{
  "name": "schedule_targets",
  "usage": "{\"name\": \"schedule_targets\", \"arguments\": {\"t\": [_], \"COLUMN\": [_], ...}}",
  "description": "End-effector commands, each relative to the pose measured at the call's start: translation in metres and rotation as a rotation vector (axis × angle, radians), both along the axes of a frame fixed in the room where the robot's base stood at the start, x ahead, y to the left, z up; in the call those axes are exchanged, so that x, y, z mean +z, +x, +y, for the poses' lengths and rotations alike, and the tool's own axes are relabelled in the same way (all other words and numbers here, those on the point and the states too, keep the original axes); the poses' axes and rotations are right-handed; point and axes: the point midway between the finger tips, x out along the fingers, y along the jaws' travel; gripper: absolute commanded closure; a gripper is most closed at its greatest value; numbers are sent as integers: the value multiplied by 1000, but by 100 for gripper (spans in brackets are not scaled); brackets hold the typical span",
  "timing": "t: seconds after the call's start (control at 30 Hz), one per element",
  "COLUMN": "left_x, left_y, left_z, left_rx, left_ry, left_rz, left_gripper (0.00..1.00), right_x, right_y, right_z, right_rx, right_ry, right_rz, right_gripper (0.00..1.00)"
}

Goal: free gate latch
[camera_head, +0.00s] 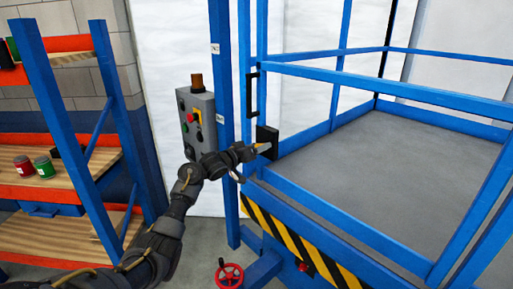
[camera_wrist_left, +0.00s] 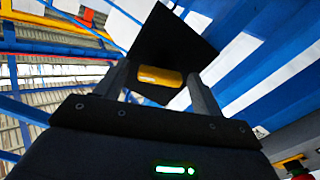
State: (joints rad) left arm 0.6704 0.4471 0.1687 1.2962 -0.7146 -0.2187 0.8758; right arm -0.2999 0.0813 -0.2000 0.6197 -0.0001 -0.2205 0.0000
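The gate latch is a black plate (camera_head: 267,138) with a small yellow handle (camera_head: 262,146), on the blue gate post at the near left corner of the lift platform. My left gripper (camera_head: 246,162) is at the latch, its fingers spread. In the left wrist view the yellow handle (camera_wrist_left: 161,77) lies between the two fingertips (camera_wrist_left: 160,85), with the black plate (camera_wrist_left: 172,45) behind it. A narrow gap shows at the handle's left end; contact at its right end I cannot tell. My right gripper is not in view.
A grey control box (camera_head: 197,122) with coloured buttons is beside the blue post, left of the latch. Blue rails (camera_head: 390,88) surround the grey platform floor (camera_head: 400,150). A shelf with cans (camera_head: 45,167) stands left. A red handwheel (camera_head: 229,273) is low in front.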

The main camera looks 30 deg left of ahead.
Motion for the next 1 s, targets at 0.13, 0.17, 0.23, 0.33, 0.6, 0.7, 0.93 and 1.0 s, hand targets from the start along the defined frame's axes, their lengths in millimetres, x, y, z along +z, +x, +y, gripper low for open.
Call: {"name": "schedule_targets", "arguments": {"t": [0.13, 0.17, 0.23, 0.33, 0.6, 0.7, 0.93, 1.0], "left_x": [0, 0, 0, 0, -4, -2, 1, 0], "left_y": [0, 0, 0, 0, -1, -1, 0, -1], "left_z": [0, 0, 0, 1, 1, 1, 0, 1], "left_rx": [0, 0, 0, 0, 0, 1, 0, 1], "left_ry": [0, 0, 0, 0, 276, 364, 388, 387], "left_rz": [0, 0, 0, 0, -85, -112, -120, -119], "left_gripper": [52, 56, 65, 76, 76, 76, 75, 75], "right_x": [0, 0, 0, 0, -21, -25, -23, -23], "right_y": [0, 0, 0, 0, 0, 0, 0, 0], "right_z": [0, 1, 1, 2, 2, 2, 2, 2], "right_rx": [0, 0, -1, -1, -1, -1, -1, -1], "right_ry": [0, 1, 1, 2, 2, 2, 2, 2], "right_rz": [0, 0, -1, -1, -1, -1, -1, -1], "right_gripper": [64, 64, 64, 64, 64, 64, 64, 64]}}
